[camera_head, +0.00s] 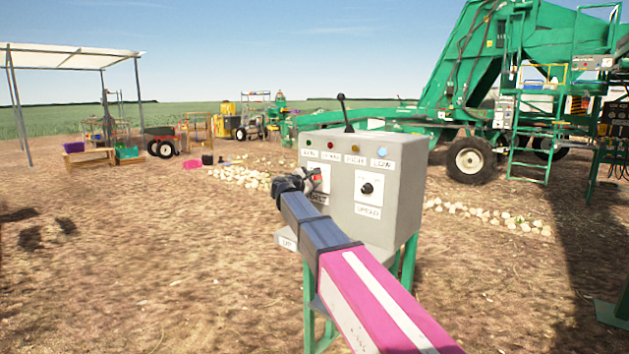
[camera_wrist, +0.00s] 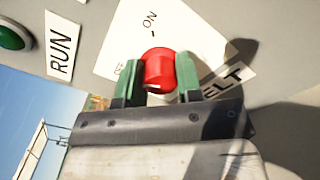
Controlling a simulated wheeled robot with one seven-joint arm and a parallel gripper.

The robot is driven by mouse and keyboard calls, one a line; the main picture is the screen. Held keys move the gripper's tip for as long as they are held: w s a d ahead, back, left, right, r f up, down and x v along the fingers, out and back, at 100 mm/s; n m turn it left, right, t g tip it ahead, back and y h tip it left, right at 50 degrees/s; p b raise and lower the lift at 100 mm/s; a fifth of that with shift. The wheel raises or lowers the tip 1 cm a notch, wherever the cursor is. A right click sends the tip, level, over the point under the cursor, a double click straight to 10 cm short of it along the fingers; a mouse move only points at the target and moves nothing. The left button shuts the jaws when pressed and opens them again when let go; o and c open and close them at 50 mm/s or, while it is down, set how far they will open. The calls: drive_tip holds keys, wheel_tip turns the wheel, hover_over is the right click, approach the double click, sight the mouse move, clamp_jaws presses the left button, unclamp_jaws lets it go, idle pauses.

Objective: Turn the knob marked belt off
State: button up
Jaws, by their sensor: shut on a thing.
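The belt knob (camera_wrist: 159,68) is a red knob on a white plate of the grey control box (camera_head: 402,190). In the wrist view its plate reads ON, OFF and a partly covered label ending in "ELT". My gripper (camera_wrist: 158,88) is shut on the red knob, with one green finger on each side of it. In the head view my gripper (camera_head: 307,182) is at the left part of the box front and hides most of the knob.
A black knob (camera_head: 367,188) on a white plate sits to the right on the same box. Several coloured lights line the upper front, and a black lever (camera_head: 345,112) stands on top. In the wrist view a green button (camera_wrist: 12,36) lies beside a RUN label.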

drive_tip(key=shift+n, duration=1.6)
drive_tip(key=o, duration=0.9)
drive_tip(key=shift+o, duration=0.2)
drive_tip(key=v, duration=1.1)
